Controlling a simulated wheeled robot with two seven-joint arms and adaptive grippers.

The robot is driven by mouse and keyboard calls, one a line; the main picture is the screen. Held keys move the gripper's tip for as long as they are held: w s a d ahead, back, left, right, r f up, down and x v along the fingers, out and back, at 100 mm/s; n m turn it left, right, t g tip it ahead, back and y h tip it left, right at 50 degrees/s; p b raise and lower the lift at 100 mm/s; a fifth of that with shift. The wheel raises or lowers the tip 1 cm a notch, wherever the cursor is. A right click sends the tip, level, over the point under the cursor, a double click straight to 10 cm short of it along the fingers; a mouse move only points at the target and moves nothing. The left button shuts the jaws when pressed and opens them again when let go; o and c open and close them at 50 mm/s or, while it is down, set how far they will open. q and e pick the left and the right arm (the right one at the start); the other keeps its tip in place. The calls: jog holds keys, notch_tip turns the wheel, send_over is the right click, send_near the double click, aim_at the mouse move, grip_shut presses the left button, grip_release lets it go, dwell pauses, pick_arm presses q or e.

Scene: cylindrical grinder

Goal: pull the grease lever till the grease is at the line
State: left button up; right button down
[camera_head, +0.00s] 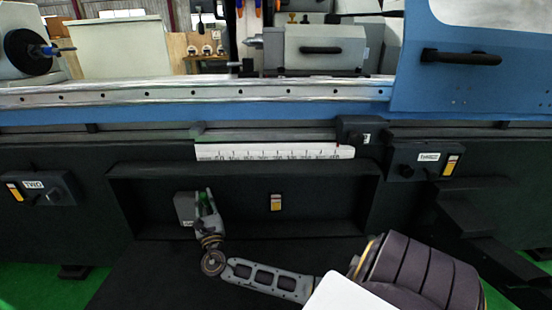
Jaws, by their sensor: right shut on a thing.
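My right gripper (205,200) reaches up into the dark recess on the front of the machine. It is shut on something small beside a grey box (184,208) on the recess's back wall. The held part looks like the grease lever, but the fingers hide most of it. Some green shows between the fingers; I cannot tell what it is. The grease level and its line cannot be made out. My left gripper is not in view.
Control boxes sit at left (40,188) and right (425,160). A blue door with a black handle (460,57) is at upper right.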

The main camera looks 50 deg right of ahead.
jog(key=shift+s+a+f+t, duration=0.2)
jog(key=shift+s+a+t, duration=0.05)
jog(key=shift+t, duration=0.05)
dwell(0.4)
jog(key=shift+s+a+f, duration=0.1)
jog(key=c, duration=1.5)
grip_release()
jog(key=shift+c, duration=0.2)
jog(key=v, duration=0.7)
jog(key=shift+f, duration=0.15)
jog(key=shift+s, duration=0.15)
notch_tip(320, 180, up, 9)
jog(key=p, duration=0.9)
